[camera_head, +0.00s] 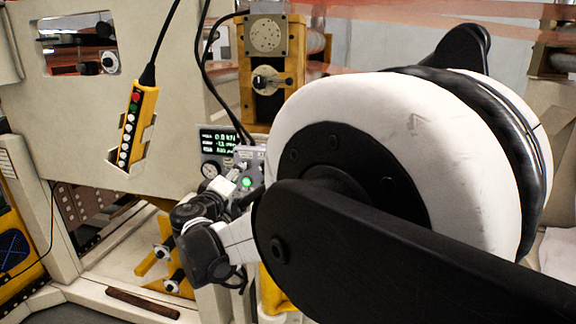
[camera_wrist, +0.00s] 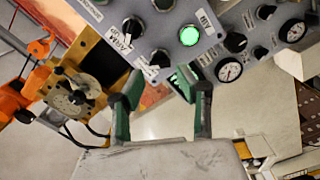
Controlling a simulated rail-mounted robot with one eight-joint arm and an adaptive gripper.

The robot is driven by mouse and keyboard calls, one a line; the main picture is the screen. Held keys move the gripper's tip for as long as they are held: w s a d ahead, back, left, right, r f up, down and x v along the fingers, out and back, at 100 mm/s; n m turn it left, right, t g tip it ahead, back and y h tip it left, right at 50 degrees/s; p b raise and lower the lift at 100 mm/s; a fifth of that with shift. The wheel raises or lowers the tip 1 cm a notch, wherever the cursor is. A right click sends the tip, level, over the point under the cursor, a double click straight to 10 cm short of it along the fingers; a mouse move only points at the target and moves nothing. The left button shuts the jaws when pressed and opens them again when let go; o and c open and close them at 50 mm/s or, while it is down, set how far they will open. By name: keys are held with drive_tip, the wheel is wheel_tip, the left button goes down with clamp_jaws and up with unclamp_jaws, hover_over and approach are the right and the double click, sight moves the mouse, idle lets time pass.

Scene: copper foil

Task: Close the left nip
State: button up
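My gripper (camera_wrist: 160,84) shows at the bottom middle of the wrist view. Its two green-and-black fingers are apart, with nothing visible between them. They point at the grey control panel (camera_wrist: 222,42), which holds black knobs, white labels and a lit green round button (camera_wrist: 189,36). A black knob (camera_wrist: 133,27) with a white tag is at the panel's upper left, and another knob (camera_wrist: 161,58) is just above the finger gap. The labels are too blurred to tell which is the left nip. In the head view the panel (camera_head: 246,160) is partly hidden behind my arm.
Dial gauges (camera_wrist: 229,70) sit on the panel's right part. A yellow pendant (camera_head: 137,125) hangs at left. A yellow machine block (camera_head: 268,72) stands behind.

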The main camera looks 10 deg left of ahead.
drive_tip(key=shift+w+d+p, duration=0.15)
drive_tip(key=shift+w+p, duration=0.15)
drive_tip(key=shift+w, duration=2.4)
drive_tip(key=shift+c, duration=0.2)
clamp_jaws()
